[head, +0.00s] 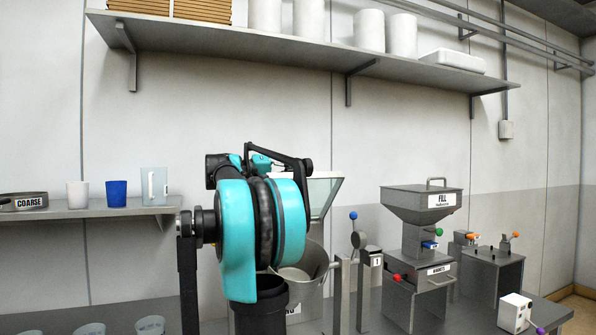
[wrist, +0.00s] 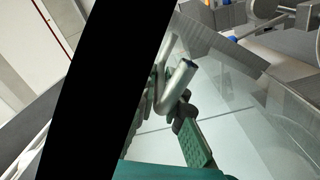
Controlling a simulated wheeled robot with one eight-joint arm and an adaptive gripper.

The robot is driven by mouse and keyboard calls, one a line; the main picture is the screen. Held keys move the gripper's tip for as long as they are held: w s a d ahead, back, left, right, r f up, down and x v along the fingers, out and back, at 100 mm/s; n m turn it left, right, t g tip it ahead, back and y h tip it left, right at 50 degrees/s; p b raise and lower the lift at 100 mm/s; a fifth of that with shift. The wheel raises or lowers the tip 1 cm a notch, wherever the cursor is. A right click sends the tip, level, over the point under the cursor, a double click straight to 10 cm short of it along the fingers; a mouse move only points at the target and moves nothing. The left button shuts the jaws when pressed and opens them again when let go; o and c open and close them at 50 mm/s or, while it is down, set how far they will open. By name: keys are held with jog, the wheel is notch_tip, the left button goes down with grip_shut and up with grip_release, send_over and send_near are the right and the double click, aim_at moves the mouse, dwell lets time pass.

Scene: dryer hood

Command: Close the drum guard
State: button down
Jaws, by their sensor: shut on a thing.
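The drum guard is a clear panel with a grey frame (head: 324,190), standing raised and tilted above the metal drum (head: 308,262) in the head view. Much of guard and drum is hidden behind my teal and black arm. In the wrist view the clear guard panel (wrist: 245,125) fills the right side, with a bent metal bar handle (wrist: 180,79) at its middle. My gripper (wrist: 172,103), with a green ribbed finger pad, is shut on this handle. A black shape hides part of the wrist view, and one finger is mostly hidden. The fingertips are not clear in the head view.
Right of the drum stand grey posts (head: 361,285) and a FILL hopper (head: 421,204) on the bench. A white box (head: 514,312) sits near the front edge. A side shelf (head: 95,211) holds cups at left. A wall shelf (head: 290,57) runs above.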

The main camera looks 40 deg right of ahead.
jog(key=shift+s+f, duration=0.1)
jog(key=s+a+f+m, duration=0.2)
jog(key=s+f+m, duration=0.5)
jog(key=s+f, duration=0.3)
notch_tip(320, 180, down, 16)
jog(key=m, duration=0.7)
jog(key=shift+s+a+m, duration=0.25)
jog(key=shift+a+m, duration=0.05)
jog(key=shift+a, duration=0.05)
jog(key=c, duration=1.8)
grip_release()
jog(key=shift+o, duration=1)
jog(key=shift+w+a+r, duration=0.1)
